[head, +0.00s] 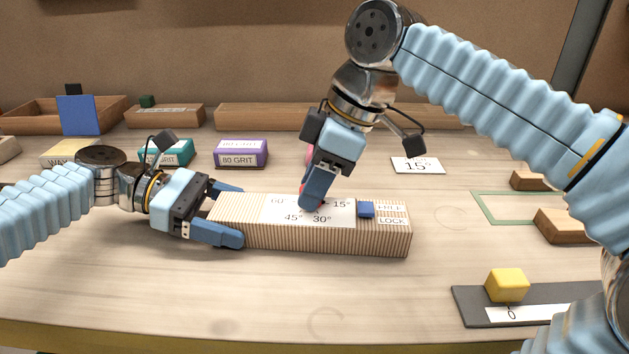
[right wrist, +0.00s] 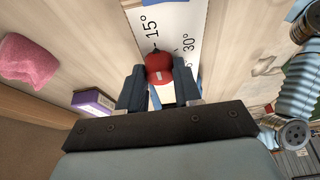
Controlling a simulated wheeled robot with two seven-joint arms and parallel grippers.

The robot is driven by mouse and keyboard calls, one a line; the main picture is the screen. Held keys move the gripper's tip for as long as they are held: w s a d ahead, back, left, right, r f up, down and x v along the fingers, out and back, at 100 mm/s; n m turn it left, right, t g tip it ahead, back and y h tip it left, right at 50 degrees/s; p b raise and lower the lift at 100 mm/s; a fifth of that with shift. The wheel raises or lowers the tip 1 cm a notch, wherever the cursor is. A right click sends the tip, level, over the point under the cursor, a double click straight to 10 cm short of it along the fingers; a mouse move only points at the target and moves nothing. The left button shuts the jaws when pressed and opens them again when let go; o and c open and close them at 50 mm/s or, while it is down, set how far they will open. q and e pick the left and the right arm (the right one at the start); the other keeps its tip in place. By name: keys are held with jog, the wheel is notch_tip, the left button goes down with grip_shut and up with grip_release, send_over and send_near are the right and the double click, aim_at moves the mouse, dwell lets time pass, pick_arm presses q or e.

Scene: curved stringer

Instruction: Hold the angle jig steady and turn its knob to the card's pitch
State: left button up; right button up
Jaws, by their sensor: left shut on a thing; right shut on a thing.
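The angle jig (head: 330,238) is a long striped wooden block lying on the bench. A white dial plate on its top (head: 340,214) is marked 15°, 30° and 45°, with another mark partly hidden. My left gripper (head: 232,212) is shut across the jig's left end. My right gripper (head: 311,203) points down, shut on the red knob (right wrist: 158,68); a small dark tip beside the knob lies towards the 15° mark in the right wrist view. A blue slider (head: 366,209) sits beside the word FREE, above LOCK. The card (head: 417,166) behind the jig reads 15°.
Teal (head: 168,153) and purple (head: 241,153) grit boxes stand behind the jig. A pink lump (right wrist: 28,62) lies near the purple box. A yellow block (head: 507,285) sits on a dark plate at front right. Wooden blocks (head: 565,225) lie at right. The bench in front is clear.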

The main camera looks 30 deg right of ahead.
jog(key=o, duration=1)
jog(key=shift+o, duration=0.2)
jog(key=shift+r, duration=0.1)
jog(key=v, duration=1.2)
pick_arm(q)
jog(key=o, duration=1)
jog(key=shift+w+a, duration=0.1)
jog(key=shift+v, duration=2.35)
